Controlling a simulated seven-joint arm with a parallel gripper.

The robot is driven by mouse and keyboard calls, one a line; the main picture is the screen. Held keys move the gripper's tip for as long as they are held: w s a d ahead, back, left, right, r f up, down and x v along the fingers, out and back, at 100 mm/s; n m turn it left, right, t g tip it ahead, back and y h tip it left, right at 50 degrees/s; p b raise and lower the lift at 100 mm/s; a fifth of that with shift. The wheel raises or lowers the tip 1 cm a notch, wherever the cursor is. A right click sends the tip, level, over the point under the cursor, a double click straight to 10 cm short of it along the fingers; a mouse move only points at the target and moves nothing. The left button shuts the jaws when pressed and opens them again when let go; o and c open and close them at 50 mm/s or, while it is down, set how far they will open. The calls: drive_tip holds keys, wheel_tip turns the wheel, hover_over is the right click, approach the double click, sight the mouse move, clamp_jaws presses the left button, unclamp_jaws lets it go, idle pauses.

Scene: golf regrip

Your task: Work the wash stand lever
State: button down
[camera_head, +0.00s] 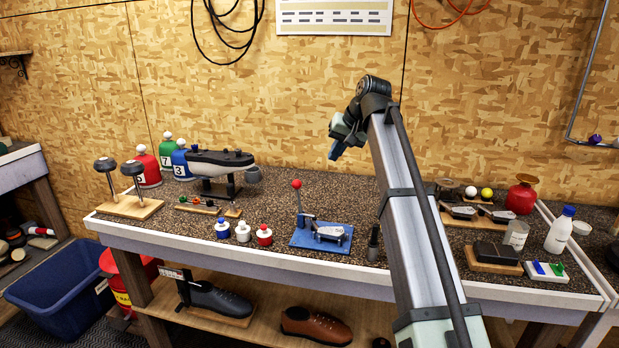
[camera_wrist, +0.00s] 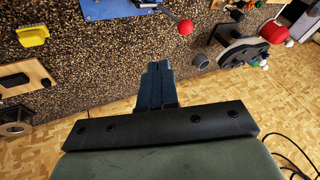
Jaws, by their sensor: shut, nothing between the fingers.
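The wash stand is a blue base plate (camera_head: 304,241) on the bench, with a golf club head on it. Its lever is a thin rod with a red ball knob (camera_head: 297,184), standing nearly upright at the plate's left side. In the wrist view the blue plate (camera_wrist: 105,12) is cut off at the top edge, and the red knob (camera_wrist: 185,27) shows beside it. My gripper (camera_head: 334,153) is in the air above and behind the stand, to the right of the knob and apart from it. In the wrist view its dark fingers (camera_wrist: 158,65) are together and empty.
Small blue, white and red pots (camera_head: 264,236) stand left of the plate; a dark upright holder (camera_head: 373,243) stands close on its right. A shoe on a stand (camera_head: 218,160) and numbered bottles (camera_head: 148,168) are farther left. The bench behind the plate is clear.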

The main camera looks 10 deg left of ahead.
drive_tip(key=s+a+r+x, duration=0.1)
drive_tip(key=a+x, duration=0.1)
drive_tip(key=x, duration=1)
drive_tip(key=shift+a+f, duration=0.3)
drive_tip(key=shift+a, duration=0.1)
drive_tip(key=shift+w, duration=0.1)
drive_tip(key=shift+a+f+h, duration=0.75)
drive_tip(key=shift+a+f, duration=0.75)
drive_tip(key=shift+a, duration=1.05)
drive_tip(key=shift+a+f+h, duration=0.7)
drive_tip(key=shift+a+f, duration=0.8)
drive_tip(key=shift+a, duration=1.1)
drive_tip(key=shift+a+f+h, duration=0.75)
drive_tip(key=shift+a+f, duration=0.75)
drive_tip(key=shift+a, duration=1.05)
